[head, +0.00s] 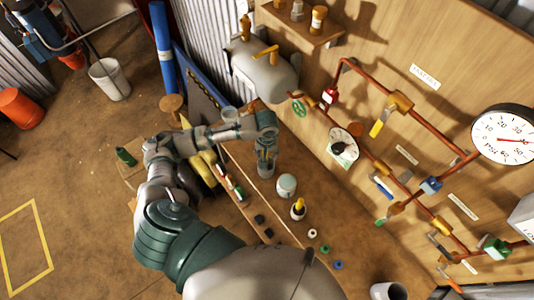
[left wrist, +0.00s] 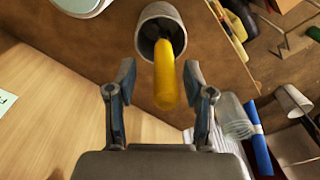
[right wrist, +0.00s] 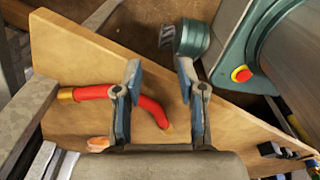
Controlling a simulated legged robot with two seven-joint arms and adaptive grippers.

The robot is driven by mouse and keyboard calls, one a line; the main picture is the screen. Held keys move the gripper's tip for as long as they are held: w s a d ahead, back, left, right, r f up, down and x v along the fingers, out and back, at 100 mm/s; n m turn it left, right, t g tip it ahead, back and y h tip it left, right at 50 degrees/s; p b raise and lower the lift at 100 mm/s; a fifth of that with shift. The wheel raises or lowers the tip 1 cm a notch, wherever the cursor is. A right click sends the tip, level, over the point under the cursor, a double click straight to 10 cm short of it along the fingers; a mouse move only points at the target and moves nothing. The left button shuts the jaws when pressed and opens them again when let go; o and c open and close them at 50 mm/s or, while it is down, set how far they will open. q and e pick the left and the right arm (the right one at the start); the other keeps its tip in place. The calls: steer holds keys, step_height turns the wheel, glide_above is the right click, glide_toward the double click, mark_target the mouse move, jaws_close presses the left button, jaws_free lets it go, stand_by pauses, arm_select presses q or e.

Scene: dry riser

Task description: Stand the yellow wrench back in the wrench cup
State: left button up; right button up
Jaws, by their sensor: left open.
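In the left wrist view the yellow wrench (left wrist: 166,80) has its far end inside the mouth of the grey wrench cup (left wrist: 158,20). Its near end points up towards the camera, slightly tilted. My left gripper (left wrist: 160,92) is open, with one finger on each side of the wrench and a gap on both sides. In the head view my left gripper (head: 266,160) points down over the bench; I cannot make out the wrench there. My right gripper (right wrist: 158,75) is open and empty, above a board with a red-handled object (right wrist: 145,105).
A white jar (head: 286,185) and a white container with a yellow and black top (head: 298,209) stand close to my left gripper. Pipes with valves (head: 399,103) and a gauge (head: 502,137) are on the wooden wall. Small rings (head: 324,248) lie on the bench.

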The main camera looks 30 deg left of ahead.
arm_select(q)
steer(key=r, duration=1)
steer(key=shift+s+d+r, duration=0.15)
steer(key=shift+d+r, duration=0.05)
steer(key=shift+r, duration=0.2)
steer(key=shift+d+r, duration=0.1)
steer(key=shift+r, duration=0.25)
arm_select(e)
steer(key=shift+a, duration=0.2)
steer(key=shift+a, duration=0.15)
